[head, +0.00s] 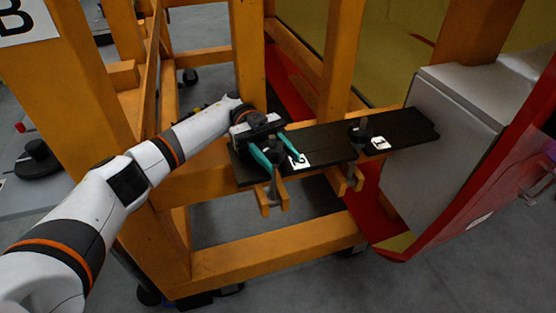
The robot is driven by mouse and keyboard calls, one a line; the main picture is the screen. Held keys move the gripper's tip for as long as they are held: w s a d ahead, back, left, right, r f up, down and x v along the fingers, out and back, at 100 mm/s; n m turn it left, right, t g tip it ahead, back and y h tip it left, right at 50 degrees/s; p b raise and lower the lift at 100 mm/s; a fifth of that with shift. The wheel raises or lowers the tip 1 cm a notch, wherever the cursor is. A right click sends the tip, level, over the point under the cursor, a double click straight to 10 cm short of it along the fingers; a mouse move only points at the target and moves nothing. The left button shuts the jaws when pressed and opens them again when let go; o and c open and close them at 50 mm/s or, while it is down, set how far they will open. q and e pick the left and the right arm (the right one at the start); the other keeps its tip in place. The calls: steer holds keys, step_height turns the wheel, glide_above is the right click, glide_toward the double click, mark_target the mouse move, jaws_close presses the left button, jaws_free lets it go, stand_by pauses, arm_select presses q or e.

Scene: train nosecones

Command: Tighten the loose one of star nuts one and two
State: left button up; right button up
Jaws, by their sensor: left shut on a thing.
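Two dark star nuts stand on a black plate (330,138) fixed across the orange frame. The left star nut (277,156) has a white label (299,161) beside it, and the right star nut (359,132) has another label (380,143). The label numbers are too small to read surely. My left gripper (281,159) reaches in from the left, its teal fingers on either side of the left star nut and shut on it. Its fingers partly hide that nut. Nothing grips the right star nut. I cannot tell from this view which nut is loose. My right gripper is not in view.
Orange beams (280,250) of the frame stand around and below the plate. A grey box-like block (440,130) and a red nosecone edge (470,195) lie at the plate's right end. Grey floor shows below. The space above the right star nut is clear.

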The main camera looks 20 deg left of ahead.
mark_target(277, 151)
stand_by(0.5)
arm_select(q)
steer(key=o, duration=1)
step_height(277, 151, up, 10)
steer(key=shift+r+b, duration=0.1)
steer(key=shift+b, duration=0.25)
